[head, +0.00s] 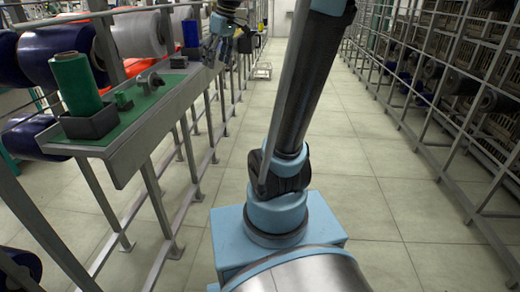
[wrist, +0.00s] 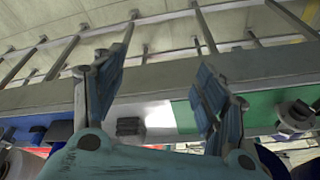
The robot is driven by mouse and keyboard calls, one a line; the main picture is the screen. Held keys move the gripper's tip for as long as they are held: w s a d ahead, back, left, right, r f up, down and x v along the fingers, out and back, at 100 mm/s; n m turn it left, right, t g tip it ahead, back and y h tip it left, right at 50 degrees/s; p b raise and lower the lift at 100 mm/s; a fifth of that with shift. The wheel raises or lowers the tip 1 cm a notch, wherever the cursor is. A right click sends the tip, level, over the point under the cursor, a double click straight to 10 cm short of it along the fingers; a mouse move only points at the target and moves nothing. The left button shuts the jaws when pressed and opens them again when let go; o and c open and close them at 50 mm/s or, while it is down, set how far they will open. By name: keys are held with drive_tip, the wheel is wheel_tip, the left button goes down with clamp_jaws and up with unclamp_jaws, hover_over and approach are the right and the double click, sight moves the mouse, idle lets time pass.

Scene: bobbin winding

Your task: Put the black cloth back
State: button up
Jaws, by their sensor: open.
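My gripper (wrist: 160,82) is open, with nothing between its fingers. In the head view it is at the top (head: 215,48), by the far part of the ledge. In the wrist view a small dark, folded-looking item (wrist: 130,126) lies on the ledge beside a white patch (wrist: 158,116); it may be the black cloth, but I cannot tell for sure. It appears between the two fingers, apart from both. A small dark item (head: 178,62) also shows on the ledge in the head view; I cannot tell if it is the same one.
The ledge (head: 125,165) carries a green mat (head: 128,116), a green bobbin (head: 76,84) in a dark holder, grey metal parts (head: 150,82) and a blue container (head: 190,34). Large spools stand behind it. The aisle floor (head: 385,190) is clear, with racks (head: 480,110) on the right.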

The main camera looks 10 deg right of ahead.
drive_tip(key=s+d+f+m+h, duration=0.1)
drive_tip(key=s+d+f+m, duration=0.3)
drive_tip(key=s+f, duration=0.8)
drive_tip(key=s+d+f+m+h, duration=0.1)
drive_tip(key=s+d+f+m, duration=0.3)
drive_tip(key=s+f, duration=0.8)
drive_tip(key=shift+s+d+f+m+h, duration=0.25)
drive_tip(key=shift+d+f+m+h, duration=0.15)
drive_tip(key=shift+d+f, duration=0.45)
drive_tip(key=shift+d+r, duration=0.15)
drive_tip(key=shift+r, duration=0.05)
